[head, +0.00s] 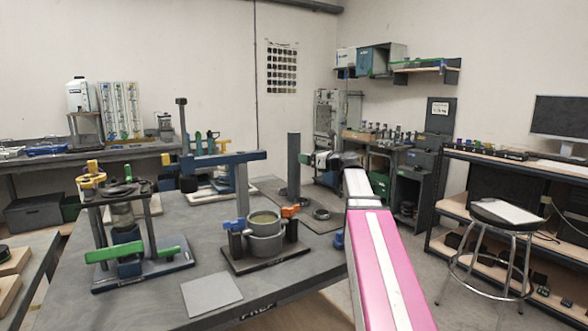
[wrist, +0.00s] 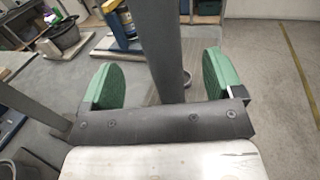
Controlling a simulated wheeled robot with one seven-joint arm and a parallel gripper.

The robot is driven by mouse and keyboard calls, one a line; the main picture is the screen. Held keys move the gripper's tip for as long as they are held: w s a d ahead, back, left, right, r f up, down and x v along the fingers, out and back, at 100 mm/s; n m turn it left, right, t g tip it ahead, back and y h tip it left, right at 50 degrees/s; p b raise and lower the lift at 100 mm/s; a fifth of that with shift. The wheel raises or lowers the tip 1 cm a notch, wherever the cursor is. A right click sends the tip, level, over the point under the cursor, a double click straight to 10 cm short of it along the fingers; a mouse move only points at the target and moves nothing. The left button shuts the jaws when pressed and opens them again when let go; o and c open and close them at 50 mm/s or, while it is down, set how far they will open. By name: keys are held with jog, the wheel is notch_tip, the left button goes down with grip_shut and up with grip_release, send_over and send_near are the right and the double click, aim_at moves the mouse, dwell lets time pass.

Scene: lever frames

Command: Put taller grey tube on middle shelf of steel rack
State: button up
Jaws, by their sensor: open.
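The taller grey tube (head: 294,165) stands upright on the dark table, near its right side. My gripper (head: 312,159) reaches it from the right at about mid-height. In the wrist view, the dark grey tube (wrist: 160,45) runs down between the two green finger pads of my gripper (wrist: 165,78). The pads are spread wide, with a gap on each side of the tube. The tube's lower part is hidden behind the gripper's dark palm bar in that view. I cannot tell for sure which structure is the steel rack.
A lever frame with a blue beam (head: 215,158) and a grey cup (head: 264,238) stands left of the tube. Another frame with green handles (head: 128,250) is at the left. A stool (head: 490,225) stands at the right.

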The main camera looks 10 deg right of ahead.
aim_at(294, 152)
jog(key=x, duration=0.8)
jog(key=shift+w+a+r, duration=0.2)
jog(key=shift+a, duration=0.1)
grip_shut()
